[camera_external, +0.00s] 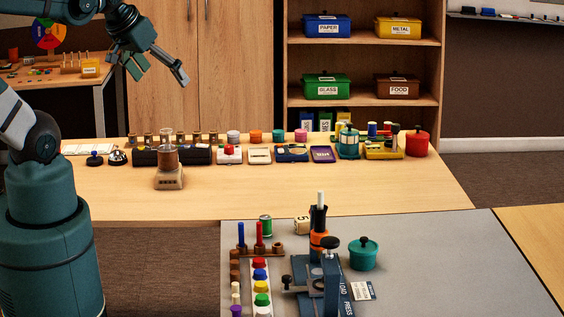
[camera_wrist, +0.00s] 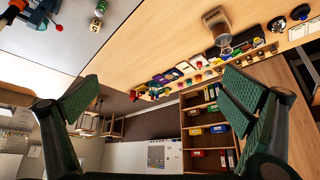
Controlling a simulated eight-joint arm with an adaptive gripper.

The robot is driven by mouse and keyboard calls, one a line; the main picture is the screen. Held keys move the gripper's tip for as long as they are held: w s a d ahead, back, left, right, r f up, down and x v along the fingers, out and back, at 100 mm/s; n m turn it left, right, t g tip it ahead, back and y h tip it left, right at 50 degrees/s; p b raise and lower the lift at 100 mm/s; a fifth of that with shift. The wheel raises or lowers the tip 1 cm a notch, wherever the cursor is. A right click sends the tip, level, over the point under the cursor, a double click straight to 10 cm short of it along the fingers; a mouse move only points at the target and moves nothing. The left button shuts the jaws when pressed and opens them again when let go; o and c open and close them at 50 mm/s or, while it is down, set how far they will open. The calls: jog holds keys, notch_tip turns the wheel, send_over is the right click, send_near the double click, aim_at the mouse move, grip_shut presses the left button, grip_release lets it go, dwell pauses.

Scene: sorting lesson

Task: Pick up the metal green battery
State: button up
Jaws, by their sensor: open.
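A green cylinder with a silvery top (camera_external: 265,225), which looks like the metal green battery, stands upright at the back of the grey table, beside a cream numbered cube. A small green and pale cylinder, likely the same one, shows at the top of the wrist view (camera_wrist: 100,8). My gripper (camera_external: 158,72) is high at the upper left, well above the wooden table and far from the battery. Its two fingers are spread wide with nothing between them in the wrist view (camera_wrist: 162,88).
The cream cube (camera_external: 301,225) stands just right of the battery. A peg rack (camera_external: 260,250) is in front of it, and a blue press (camera_external: 325,270) stands to the right with a teal pot (camera_external: 364,254). A row of items lines the wooden table (camera_external: 330,195).

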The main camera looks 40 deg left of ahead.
jog(key=shift+c, duration=0.7)
jog(key=c, duration=1.9)
jog(key=shift+w+d+f, duration=0.1)
jog(key=n+g+b, duration=0.7)
jog(key=n, duration=0.9)
send_over(266, 216)
jog(key=f, duration=2.9)
jog(key=shift+a, duration=0.3)
jog(key=shift+d+f, duration=0.25)
jog(key=shift+f, duration=0.35)
